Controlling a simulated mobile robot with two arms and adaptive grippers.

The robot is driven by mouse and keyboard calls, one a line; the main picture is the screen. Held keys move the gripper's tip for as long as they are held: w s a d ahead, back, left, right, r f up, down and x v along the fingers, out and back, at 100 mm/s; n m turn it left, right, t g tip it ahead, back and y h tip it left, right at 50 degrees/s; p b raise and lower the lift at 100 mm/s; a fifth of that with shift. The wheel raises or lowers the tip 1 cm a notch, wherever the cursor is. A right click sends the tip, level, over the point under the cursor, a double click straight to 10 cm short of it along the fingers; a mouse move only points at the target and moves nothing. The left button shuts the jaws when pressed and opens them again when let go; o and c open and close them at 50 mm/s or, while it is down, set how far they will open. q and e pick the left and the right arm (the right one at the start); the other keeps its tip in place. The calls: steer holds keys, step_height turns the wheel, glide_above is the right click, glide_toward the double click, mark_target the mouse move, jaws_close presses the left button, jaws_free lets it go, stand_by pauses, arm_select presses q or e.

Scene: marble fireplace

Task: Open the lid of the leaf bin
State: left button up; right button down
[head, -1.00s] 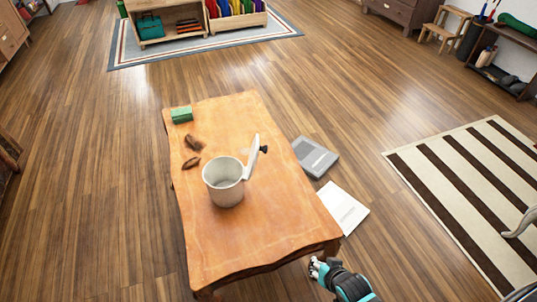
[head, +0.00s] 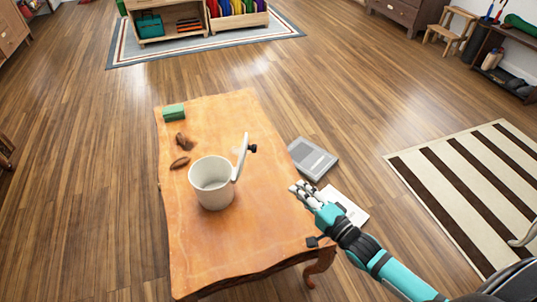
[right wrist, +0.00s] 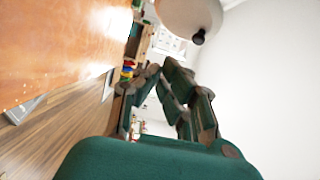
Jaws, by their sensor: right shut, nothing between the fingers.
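The leaf bin (head: 211,192) is a pale round pot standing upright on the wooden table. Its lid (head: 239,160) stands raised on edge at the bin's right side, with a black knob (head: 252,149) facing right. The bin's mouth is uncovered. The lid also shows at the top of the right wrist view (right wrist: 190,12), its knob pointing down. My right gripper (head: 301,190) is shut and empty, to the right of the bin and apart from it, near the table's right edge. My left gripper is not in view.
Two brown leaf-like pieces (head: 181,141) and a green block (head: 174,112) lie on the table (head: 210,250) behind the bin. A grey flat object (head: 313,158) and a white sheet (head: 350,210) lie on the floor to the right.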

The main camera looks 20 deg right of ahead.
arm_select(q)
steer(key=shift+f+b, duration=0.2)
steer(key=shift+b, duration=0.25)
arm_select(e)
steer(key=w+a+r+m+t+y, duration=0.1)
steer(key=w+a+r, duration=0.4)
steer(key=w, duration=0.5)
steer(key=shift+w+a+m+t+y, duration=0.15)
steer(key=shift+w+m+t+y, duration=0.15)
steer(key=shift+m+y, duration=0.15)
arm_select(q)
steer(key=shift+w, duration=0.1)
arm_select(e)
steer(key=shift+r, duration=0.15)
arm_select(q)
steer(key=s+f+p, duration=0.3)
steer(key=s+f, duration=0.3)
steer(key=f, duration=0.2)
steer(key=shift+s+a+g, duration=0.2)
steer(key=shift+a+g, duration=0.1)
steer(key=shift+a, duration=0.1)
arm_select(e)
steer(key=shift+w+a+r, duration=0.2)
steer(key=shift+a+r, duration=0.3)
steer(key=shift+a, duration=0.1)
steer(key=shift+w+a+r, duration=0.2)
steer(key=shift+a+r, duration=0.3)
steer(key=shift+a, duration=0.05)
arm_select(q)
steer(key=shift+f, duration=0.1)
